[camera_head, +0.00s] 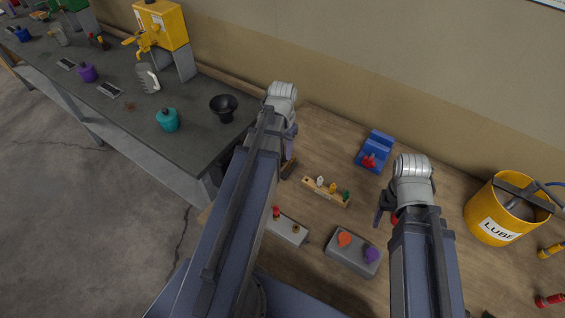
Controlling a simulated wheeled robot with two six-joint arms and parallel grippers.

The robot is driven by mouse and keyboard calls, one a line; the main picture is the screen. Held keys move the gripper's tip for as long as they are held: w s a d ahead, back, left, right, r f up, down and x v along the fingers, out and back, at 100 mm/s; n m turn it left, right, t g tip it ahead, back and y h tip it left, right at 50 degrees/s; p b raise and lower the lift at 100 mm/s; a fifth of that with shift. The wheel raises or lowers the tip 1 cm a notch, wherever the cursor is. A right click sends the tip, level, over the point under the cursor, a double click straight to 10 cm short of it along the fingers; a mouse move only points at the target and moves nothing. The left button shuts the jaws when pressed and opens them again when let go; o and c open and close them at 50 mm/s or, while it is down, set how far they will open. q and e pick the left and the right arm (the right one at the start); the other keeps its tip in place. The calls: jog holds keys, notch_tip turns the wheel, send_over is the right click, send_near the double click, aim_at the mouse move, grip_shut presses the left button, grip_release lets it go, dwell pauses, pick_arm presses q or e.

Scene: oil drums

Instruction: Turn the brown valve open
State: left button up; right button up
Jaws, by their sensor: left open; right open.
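A small brown valve (296,229) stands upright on a grey block (283,233) on the wooden table, beside a red valve (276,212) on the same block. My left gripper (289,163) is above the table's left part, farther back than the brown valve and apart from it; my arm hides much of it. My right gripper (384,208) is to the right of the brown valve, apart from it, partly hidden by my arm. Both grippers are open, and I see nothing held.
A grey box (352,259) with orange and purple knobs lies right of the valve block. A wooden rack (326,192) with coloured pegs, a blue vise-like object (375,149) and a yellow LUBE bucket (493,224) stand farther back or right. A dark workbench (185,130) is at left.

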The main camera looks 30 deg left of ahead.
aim_at(283, 169)
pick_arm(q)
jog(key=shift+f+b, duration=3.95)
pick_arm(e)
jog(key=shift+f, duration=3.95)
pick_arm(q)
grip_shut()
